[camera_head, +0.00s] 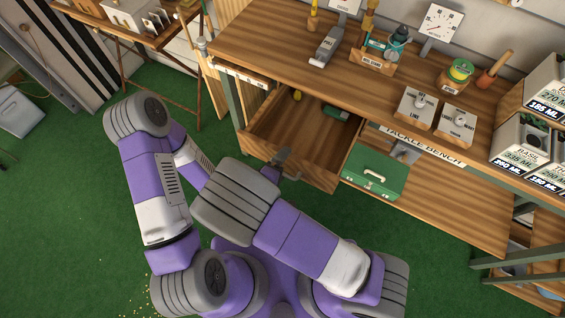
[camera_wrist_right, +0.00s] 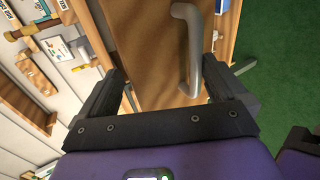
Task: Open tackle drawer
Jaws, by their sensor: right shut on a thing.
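The tackle drawer (camera_head: 262,145) is a wooden drawer under the left part of the tackle bench. It stands pulled well out, with its inside showing. A green item (camera_head: 336,113) and a small yellow item (camera_head: 297,96) lie in it towards the back. My right gripper (camera_head: 284,160) is at the drawer front, shut on the grey bar handle. In the right wrist view the handle (camera_wrist_right: 190,45) runs down between the fingers of my right gripper (camera_wrist_right: 165,90). My left gripper does not show; my left arm folds behind my right arm.
A green tackle box (camera_head: 374,172) sits on the lower shelf right of the drawer. White bins (camera_head: 525,140) stand at the far right.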

